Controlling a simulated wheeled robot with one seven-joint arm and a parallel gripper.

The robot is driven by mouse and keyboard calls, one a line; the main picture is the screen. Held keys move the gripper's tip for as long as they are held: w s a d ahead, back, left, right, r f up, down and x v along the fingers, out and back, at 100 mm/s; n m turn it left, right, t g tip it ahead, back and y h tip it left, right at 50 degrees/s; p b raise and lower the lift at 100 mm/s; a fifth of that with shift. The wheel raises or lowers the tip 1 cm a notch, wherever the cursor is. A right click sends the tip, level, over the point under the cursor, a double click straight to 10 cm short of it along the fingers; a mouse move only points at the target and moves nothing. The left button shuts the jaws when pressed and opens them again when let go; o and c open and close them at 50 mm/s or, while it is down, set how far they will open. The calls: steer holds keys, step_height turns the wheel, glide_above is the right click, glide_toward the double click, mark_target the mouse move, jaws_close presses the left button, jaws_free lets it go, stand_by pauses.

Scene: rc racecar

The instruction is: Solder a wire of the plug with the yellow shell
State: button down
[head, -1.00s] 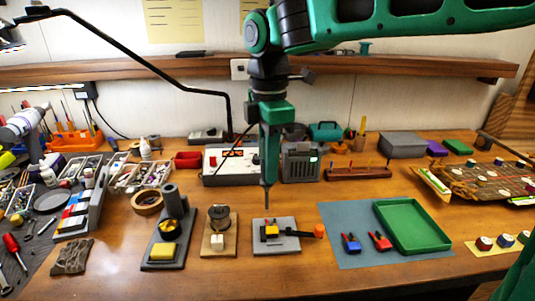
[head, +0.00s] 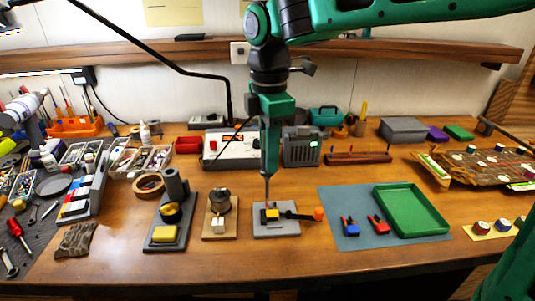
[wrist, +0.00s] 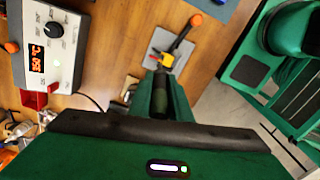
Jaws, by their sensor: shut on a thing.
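The plug with the yellow shell (head: 271,214) sits in a holder on a grey plate (head: 288,231) at the middle front of the bench. A lever with an orange knob (head: 318,213) sticks out to its right. My gripper (head: 270,160) points down above the plug, shut on a dark soldering iron (head: 267,187). The iron's thin tip is just above or at the plug; I cannot tell whether it touches. In the wrist view, the iron (wrist: 160,84) sits between my fingers, and the yellow shell (wrist: 167,60) shows just beyond it.
A solder spool stand (head: 219,203) and a base with a yellow sponge (head: 164,235) stand to the left. A soldering station (head: 228,147) stands behind. To the right, a blue mat (head: 340,200) holds a blue plug (head: 350,227), a red plug (head: 377,224) and a green tray (head: 411,211).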

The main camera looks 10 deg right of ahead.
steer(key=shift+d+f, duration=0.1)
steer(key=shift+f, duration=1)
stand_by(3.3)
steer(key=shift+r, duration=0.1)
stand_by(0.7)
steer(key=shift+r, duration=2.95)
